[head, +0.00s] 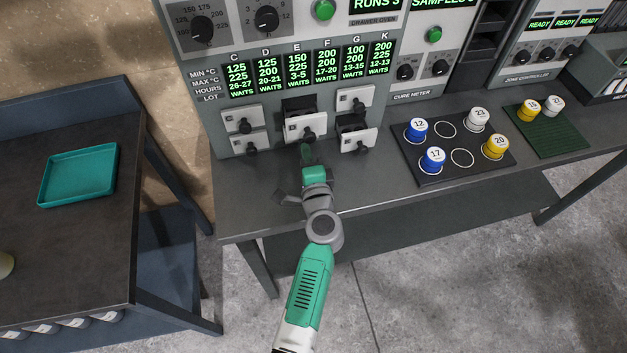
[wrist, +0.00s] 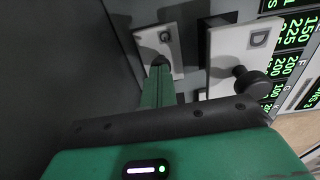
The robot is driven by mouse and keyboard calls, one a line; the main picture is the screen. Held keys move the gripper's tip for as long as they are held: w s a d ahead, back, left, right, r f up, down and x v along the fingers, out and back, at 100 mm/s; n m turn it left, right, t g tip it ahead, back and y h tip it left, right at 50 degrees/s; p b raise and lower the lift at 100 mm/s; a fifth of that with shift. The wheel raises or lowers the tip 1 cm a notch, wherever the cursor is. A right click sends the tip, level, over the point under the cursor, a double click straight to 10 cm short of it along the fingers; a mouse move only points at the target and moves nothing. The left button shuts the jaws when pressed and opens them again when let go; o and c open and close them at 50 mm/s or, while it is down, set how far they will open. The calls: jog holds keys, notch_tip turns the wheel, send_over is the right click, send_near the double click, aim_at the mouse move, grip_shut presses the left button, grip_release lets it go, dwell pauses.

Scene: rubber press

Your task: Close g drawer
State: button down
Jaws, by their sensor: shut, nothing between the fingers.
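The drawer oven (head: 215,125) has white drawer faces with black knobs in two rows. In the wrist view, a face (wrist: 148,40) is in front of my fingers; I take it as the G drawer, but its letter is unreadable. My gripper (head: 306,150) is shut and empty, its tip (wrist: 160,70) at or touching that drawer's knob (wrist: 157,59). How far this drawer stands out, I cannot tell. Above it, a drawer seemingly lettered D (wrist: 232,60) is pulled out; in the head view its face (head: 299,128) hides the one below.
The lower right drawer (head: 365,140) also stands out, its dark box showing. The left drawers (head: 241,119) look shut. On the bench to the right are a dark plate (head: 459,178) with blue, white and yellow lidded pots and a green mat (head: 560,145). A teal tray (head: 80,205) is on the left table.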

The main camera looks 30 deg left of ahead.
jog(key=p+v, duration=0.1)
jog(key=v, duration=1.2)
jog(key=shift+s+d+p, duration=0.25)
jog(key=shift+s+p, duration=0.05)
jog(key=shift+p, duration=0.1)
jog(key=w+d+r+n+t+h, duration=0.1)
jog(key=d+r+n, duration=0.15)
jog(key=r, duration=0.65)
jog(key=w+d+r+n+t, duration=0.1)
jog(key=w+r+n+t, duration=0.15)
jog(key=r, duration=0.65)
jog(key=w+d+r+n+t+h, duration=0.1)
jog(key=d+r+n, duration=0.15)
jog(key=r, duration=0.65)
jog(key=s+d+r+n+t+h, duration=0.1)
jog(key=s+d+r+t+h, duration=0.25)
jog(key=r, duration=0.45)
jog(key=s+d+r+t+h, duration=0.25)
jog(key=s+d+r, duration=0.25)
jog(key=r, duration=0.4)
jog(key=s+d+r+n+t+h, duration=0.1)
jog(key=s+d+r+t+h, duration=0.2)
jog(key=r, duration=0.5)
notch_tip(320, 180, up, 30)
jog(key=s+d+g+p, duration=0.1)
jog(key=p, duration=2.8)
jog(key=shift+s, duration=0.2)
